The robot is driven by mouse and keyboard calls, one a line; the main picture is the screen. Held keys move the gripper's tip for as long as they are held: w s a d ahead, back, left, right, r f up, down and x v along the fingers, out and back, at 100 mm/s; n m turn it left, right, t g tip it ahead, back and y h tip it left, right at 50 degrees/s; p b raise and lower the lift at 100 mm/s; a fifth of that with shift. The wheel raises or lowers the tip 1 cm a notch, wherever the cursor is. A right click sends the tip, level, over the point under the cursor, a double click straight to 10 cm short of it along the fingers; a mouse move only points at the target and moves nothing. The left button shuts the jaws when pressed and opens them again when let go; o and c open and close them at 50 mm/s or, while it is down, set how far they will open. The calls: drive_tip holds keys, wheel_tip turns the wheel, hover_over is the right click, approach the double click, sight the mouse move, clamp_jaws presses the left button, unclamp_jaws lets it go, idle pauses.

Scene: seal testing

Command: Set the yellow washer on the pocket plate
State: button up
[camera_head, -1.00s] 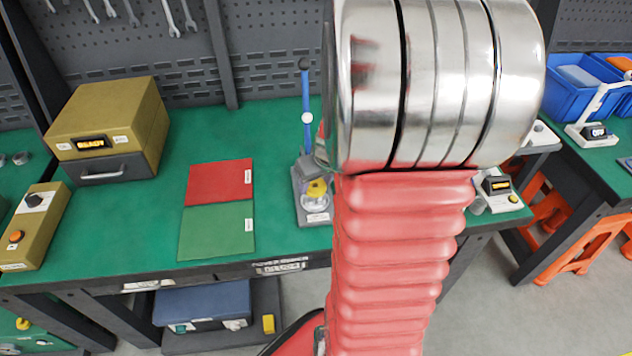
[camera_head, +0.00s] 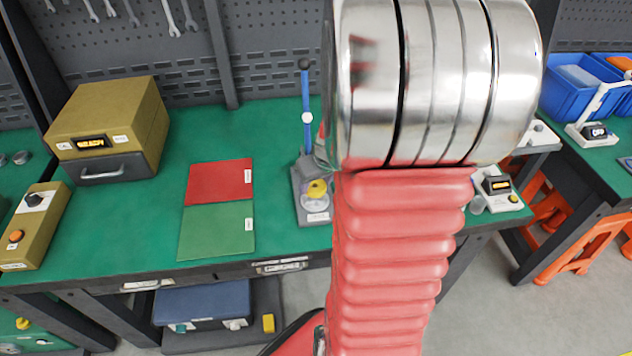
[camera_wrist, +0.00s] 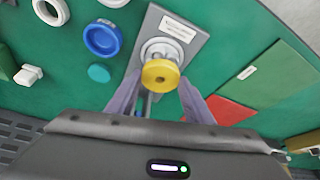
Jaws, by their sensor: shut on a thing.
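The yellow washer (camera_wrist: 160,74) is a thick ring with a central hole, held between the tips of my gripper (camera_wrist: 160,82). It also shows in the head view (camera_head: 317,187), partly beside my arm. The pocket plate appears to be the grey base (camera_wrist: 185,38) with a pale round seat (camera_wrist: 160,48) and a label; it stands at the bench front in the head view (camera_head: 318,218). The washer overlaps the near side of the seat in the wrist view. I cannot tell whether they touch. My arm hides the area to the right in the head view.
A blue-handled lever (camera_head: 307,95) rises behind the plate. Red (camera_head: 220,182) and green (camera_head: 217,231) mats lie to its left. A blue ring (camera_wrist: 102,38), a teal disc (camera_wrist: 99,73) and white rings lie nearby in the wrist view.

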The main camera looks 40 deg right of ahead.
sight(316, 187)
drive_tip(key=shift+f, duration=0.2)
idle(0.3)
drive_tip(key=o, duration=0.9)
drive_tip(key=shift+r, duration=0.1)
drive_tip(key=shift+r, duration=3.4)
